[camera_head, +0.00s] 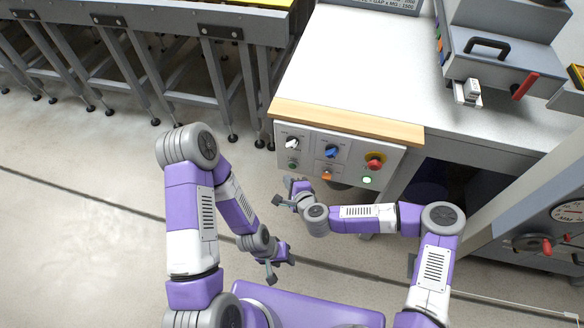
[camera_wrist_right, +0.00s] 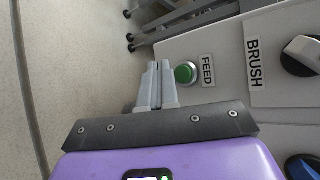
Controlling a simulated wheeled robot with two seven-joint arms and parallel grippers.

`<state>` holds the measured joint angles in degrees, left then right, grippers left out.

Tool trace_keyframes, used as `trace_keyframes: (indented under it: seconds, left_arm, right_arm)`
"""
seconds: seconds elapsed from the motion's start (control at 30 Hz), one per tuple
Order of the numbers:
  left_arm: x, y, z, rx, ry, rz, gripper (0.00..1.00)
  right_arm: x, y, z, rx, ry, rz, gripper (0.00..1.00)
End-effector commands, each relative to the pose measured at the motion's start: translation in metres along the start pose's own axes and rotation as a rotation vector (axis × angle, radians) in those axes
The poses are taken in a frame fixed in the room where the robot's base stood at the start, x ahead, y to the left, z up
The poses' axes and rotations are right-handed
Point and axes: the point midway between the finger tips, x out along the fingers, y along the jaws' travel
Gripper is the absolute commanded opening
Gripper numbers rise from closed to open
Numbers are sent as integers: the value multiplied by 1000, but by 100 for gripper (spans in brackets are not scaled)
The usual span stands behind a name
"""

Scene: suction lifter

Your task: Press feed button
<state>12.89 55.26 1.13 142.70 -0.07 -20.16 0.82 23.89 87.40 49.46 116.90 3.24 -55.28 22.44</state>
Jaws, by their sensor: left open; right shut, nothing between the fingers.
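The feed button is a green round button in a metal ring beside a FEED label; it shows in the right wrist view (camera_wrist_right: 185,73) and at the lower left of the control panel in the head view (camera_head: 292,164). My right gripper (camera_head: 287,190) is shut and empty, just below the panel's lower left corner. In the right wrist view its closed fingertips (camera_wrist_right: 158,67) lie just left of the button; a gap shows beside them, but I cannot tell the depth. My left gripper (camera_head: 282,270) is open and empty, low over the floor, away from the panel.
The control panel (camera_head: 350,156) also has a white-handled BRUSH knob (camera_head: 292,143), a blue knob (camera_head: 331,151), an orange button (camera_head: 327,175), a red stop button (camera_head: 374,161) and a lit green button (camera_head: 367,180). A grey roller-stand frame (camera_head: 215,60) stands left of it.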

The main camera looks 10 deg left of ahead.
Motion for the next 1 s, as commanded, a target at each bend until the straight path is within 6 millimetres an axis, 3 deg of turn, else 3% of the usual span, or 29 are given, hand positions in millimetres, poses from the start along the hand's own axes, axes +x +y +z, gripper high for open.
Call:
trace_keyframes:
  seconds: [0.3,1.0]
  left_arm:
    - [1,0,0,0,0,0,43]
    - [1,0,0,0,0,0,43]
  right_arm:
    - [12,-9,-8,0,-1,0,0]
    - [12,-9,-8,1,-1,0,0]
